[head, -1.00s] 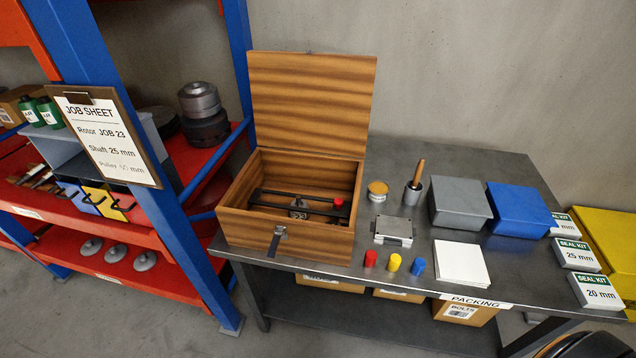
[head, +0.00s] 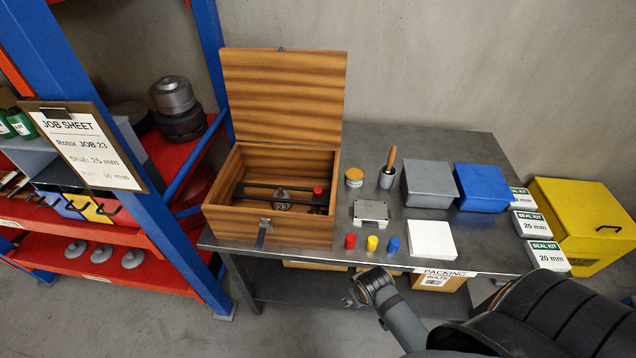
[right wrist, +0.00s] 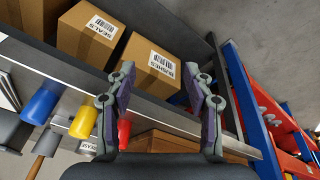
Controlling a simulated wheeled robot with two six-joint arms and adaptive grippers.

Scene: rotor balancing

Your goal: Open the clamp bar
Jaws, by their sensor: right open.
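An open wooden box (head: 270,228) stands at the left of the metal table, its lid raised. Inside, a dark clamp bar (head: 258,184) lies across the box, with a red knob (head: 318,190) at its right end. A small metal rotor part (head: 282,196) with a number label sits by the bar's middle. My right gripper (head: 350,298) is in front of the table's front edge, right of the box and apart from it. In the right wrist view its two fingers (right wrist: 158,75) are spread and empty. My left gripper is not in view.
Red (head: 350,241), yellow (head: 372,243) and blue (head: 393,244) caps stand near the table's front edge. A small metal plate unit (head: 371,212), a white pad (head: 431,239) and grey (head: 428,184) and blue (head: 484,187) bins are further right. Cartons (right wrist: 150,64) sit under the tabletop.

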